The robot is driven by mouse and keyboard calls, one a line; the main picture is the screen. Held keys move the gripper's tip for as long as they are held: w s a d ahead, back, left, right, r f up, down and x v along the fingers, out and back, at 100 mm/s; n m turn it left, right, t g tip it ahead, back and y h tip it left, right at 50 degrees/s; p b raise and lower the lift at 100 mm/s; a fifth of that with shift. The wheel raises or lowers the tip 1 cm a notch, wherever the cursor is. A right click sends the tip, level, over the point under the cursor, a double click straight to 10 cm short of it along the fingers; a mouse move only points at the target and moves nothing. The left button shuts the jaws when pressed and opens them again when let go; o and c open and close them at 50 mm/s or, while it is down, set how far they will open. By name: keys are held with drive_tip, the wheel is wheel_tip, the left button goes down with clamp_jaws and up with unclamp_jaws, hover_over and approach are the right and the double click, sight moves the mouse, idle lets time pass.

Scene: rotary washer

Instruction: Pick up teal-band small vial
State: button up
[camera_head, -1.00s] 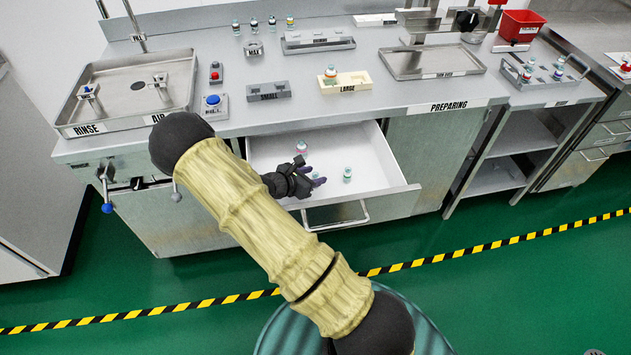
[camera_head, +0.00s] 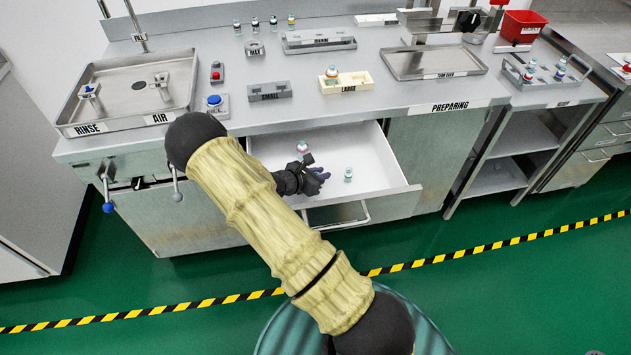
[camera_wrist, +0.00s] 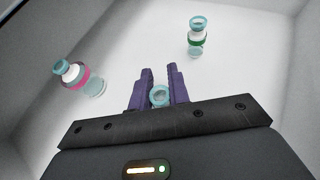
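My gripper (camera_head: 322,174) is low inside the open drawer, its purple fingers pointing right in the head view. In the wrist view its fingers (camera_wrist: 160,72) stand a small gap apart, one on each side of a vial with a teal ring top (camera_wrist: 160,96). That vial's band is hidden, and I cannot tell whether the fingers press on it. A pink-band vial (camera_wrist: 74,76) stands to the left in the wrist view and behind my gripper in the head view (camera_head: 303,149). A green-band vial (camera_wrist: 196,39) stands ahead to the right, also in the head view (camera_head: 348,174).
The white drawer (camera_head: 375,150) has walls close around my gripper, with bare floor at its right. Above it, the counter holds a LARGE rack (camera_head: 347,83), a SMALL rack (camera_head: 270,92), a rinse tray (camera_head: 115,80) and an empty tray (camera_head: 430,62).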

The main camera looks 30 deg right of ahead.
drive_tip(key=shift+r, duration=0.1)
clamp_jaws()
wheel_tip(320, 180, up, 10)
drive_tip(key=shift+p, duration=0.3)
idle(0.4)
drive_tip(key=s+a+r+n+t+y+p, duration=0.1)
drive_tip(key=s+a+r+n+t+p, duration=0.1)
drive_tip(key=a+r+p, duration=0.6)
drive_tip(key=s+a+r+n+t+y+p, duration=0.1)
drive_tip(key=s+a+r+p, duration=0.3)
drive_tip(key=a+r+p, duration=0.5)
drive_tip(key=r+n+p, duration=0.1)
drive_tip(key=p, duration=1)
drive_tip(key=shift+s+t, duration=0.3)
drive_tip(key=shift+t, duration=0.1)
